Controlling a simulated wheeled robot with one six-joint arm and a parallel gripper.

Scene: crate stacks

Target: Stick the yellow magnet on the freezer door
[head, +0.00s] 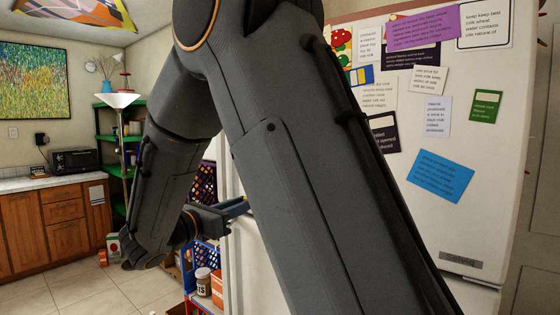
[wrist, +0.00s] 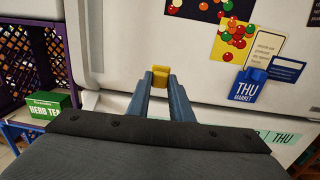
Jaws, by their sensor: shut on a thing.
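The yellow magnet (wrist: 160,76) is a small block between the two blue fingertips of my gripper (wrist: 160,84) in the wrist view. My gripper is shut on it and holds it in front of the white fridge front. Whether the magnet touches the surface, I cannot tell. A white door (wrist: 130,30) fills the upper wrist view, with a seam below it. In the head view, the large white fridge door (head: 410,225) stands at the right, partly hidden by my arm. My gripper (head: 240,207) shows partly there at the fridge's left edge; the magnet is hidden.
A blue THU MARKET clip (wrist: 249,85) and colourful papers (wrist: 233,40) cover the door to the right. A purple crate (wrist: 30,60) and a green tea box (wrist: 48,106) stand at the left. A blue sheet (head: 440,175) hangs on the fridge.

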